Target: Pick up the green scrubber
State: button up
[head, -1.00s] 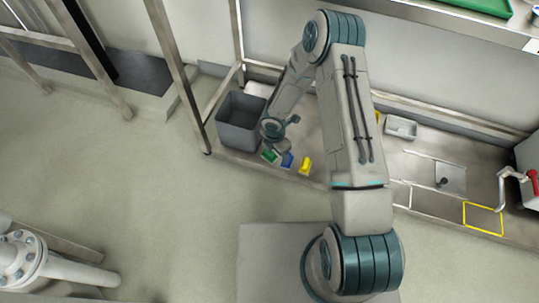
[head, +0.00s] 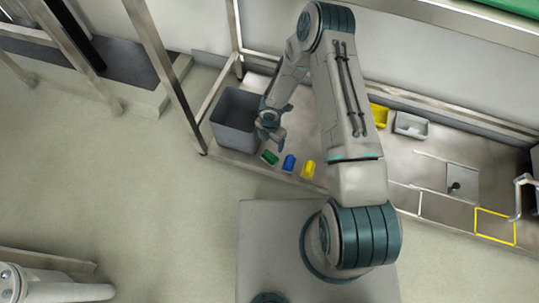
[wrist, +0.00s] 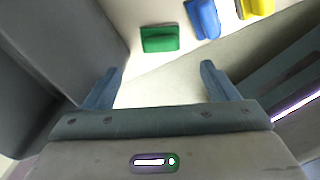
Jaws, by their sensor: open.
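My gripper (head: 274,137) is just behind the scrubber in the head view. In the wrist view my gripper (wrist: 161,75) is open, with nothing between its fingers.
A blue scrubber (head: 289,163) and a yellow one (head: 308,169) lie to the right of the green one. A grey bin (head: 236,122) stands close on the left. A yellow bin (head: 378,116) and a light grey tray (head: 411,125) are farther right.

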aim_at(271, 153)
notch_tip(271, 153, down, 12)
jog(key=b, duration=0.4)
jog(key=shift+r, duration=0.25)
jog(key=c, duration=1.2)
jog(key=shift+o, duration=0.2)
jog(key=shift+r, duration=0.1)
notch_tip(271, 153, up, 4)
jog(key=shift+r+p, duration=0.2)
jog(key=shift+p, duration=1.05)
jog(key=s+d+r+p, duration=0.2)
jog(key=d+r, duration=0.4)
jog(key=d, duration=0.5)
jog(key=shift+d+r+p, duration=0.2)
jog(key=shift+d+p, duration=0.1)
